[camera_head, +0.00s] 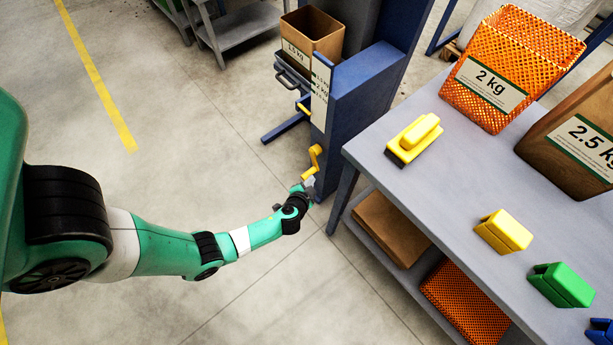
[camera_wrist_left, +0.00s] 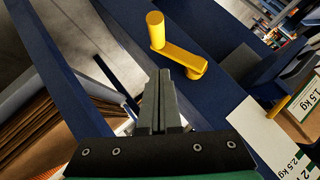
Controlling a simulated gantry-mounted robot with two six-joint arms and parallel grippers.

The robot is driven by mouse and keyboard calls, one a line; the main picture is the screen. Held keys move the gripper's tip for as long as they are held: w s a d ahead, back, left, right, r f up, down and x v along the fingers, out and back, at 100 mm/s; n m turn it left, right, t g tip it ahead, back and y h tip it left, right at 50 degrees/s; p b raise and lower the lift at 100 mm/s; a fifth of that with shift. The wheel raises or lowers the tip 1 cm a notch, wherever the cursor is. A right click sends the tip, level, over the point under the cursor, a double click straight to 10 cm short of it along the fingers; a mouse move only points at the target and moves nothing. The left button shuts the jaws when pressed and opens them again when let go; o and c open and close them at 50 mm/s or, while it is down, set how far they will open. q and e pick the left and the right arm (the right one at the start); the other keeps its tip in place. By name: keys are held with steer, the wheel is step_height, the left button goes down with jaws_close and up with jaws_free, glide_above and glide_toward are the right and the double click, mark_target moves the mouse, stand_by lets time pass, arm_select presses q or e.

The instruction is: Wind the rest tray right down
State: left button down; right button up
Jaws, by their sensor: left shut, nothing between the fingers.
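The yellow crank (camera_head: 314,160) sits on the front of the blue column (camera_head: 358,100); it also shows in the left wrist view (camera_wrist_left: 180,52). The dark rest tray (camera_head: 288,82) stands out from the column at its upper left, with a brown 1.5 kg box (camera_head: 312,36) on it. A yellow pointer (camera_head: 303,109) lies beside the white scale plate (camera_head: 320,92), below the tray. My left gripper (camera_head: 308,184) is just below the crank. Its fingers (camera_wrist_left: 158,90) are together and empty, apart from the crank handle. My right gripper is out of view.
A grey workbench (camera_head: 455,168) stands close on the right, with a yellow-handled tool (camera_head: 415,138), an orange 2 kg crate (camera_head: 510,62), a brown 2.5 kg box (camera_head: 575,135) and yellow and green blocks. Its lower shelf holds more containers. The floor to the left is clear.

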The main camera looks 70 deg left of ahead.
mark_target(305, 175)
arm_select(q)
steer(key=a+f+b, duration=0.1)
steer(key=f, duration=0.1)
steer(key=w+a+f+b, duration=0.1)
steer(key=a+f, duration=0.1)
steer(key=shift+s+a+f+b, duration=0.3)
steer(key=shift+a+f+b, duration=0.05)
steer(key=shift+b, duration=0.1)
steer(key=shift+w, duration=0.1)
steer(key=shift+s+a+f, duration=0.35)
steer(key=shift+a+f, duration=0.35)
steer(key=shift+f, duration=0.05)
steer(key=shift+s+a+f, duration=0.1)
steer(key=shift+a, duration=0.15)
